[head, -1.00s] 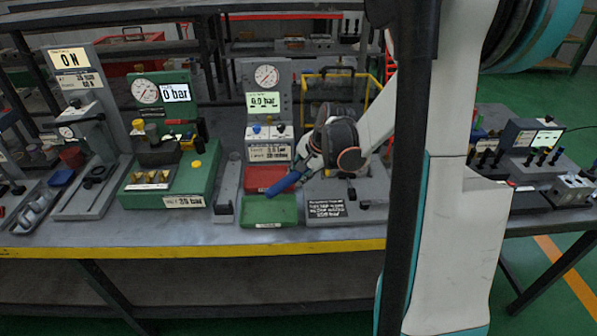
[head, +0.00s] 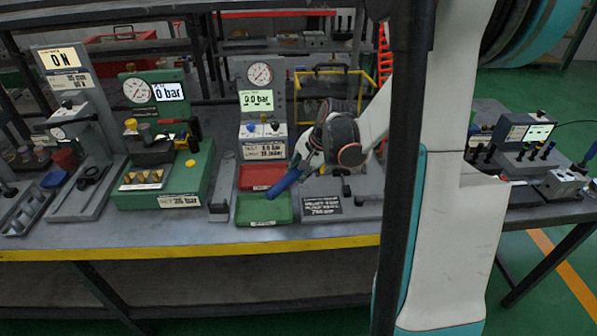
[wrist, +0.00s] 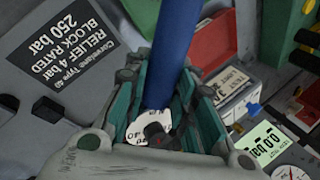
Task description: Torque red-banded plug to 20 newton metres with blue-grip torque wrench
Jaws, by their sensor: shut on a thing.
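My gripper (head: 304,166) is shut on the blue grip of the torque wrench (head: 284,183). In the head view the grip slants down and left from the fingers, above the red and green trays. In the wrist view the blue grip (wrist: 176,50) runs up between the teal-lined fingers of my gripper (wrist: 168,95). A white marked disc (wrist: 150,127) shows low between the fingers. The grey block fixture (head: 365,188) stands below and right of the gripper, with a dark label reading relief block rated 250 bar. I cannot make out the red-banded plug; my gripper and arm hide part of the fixture.
A red tray (head: 262,176) and a green tray (head: 264,209) lie left of the fixture. A gauge stand (head: 262,110) reading 0.0 bar rises behind them. A green test rig (head: 165,180) stands further left. The bench's yellow front edge (head: 200,251) is clear.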

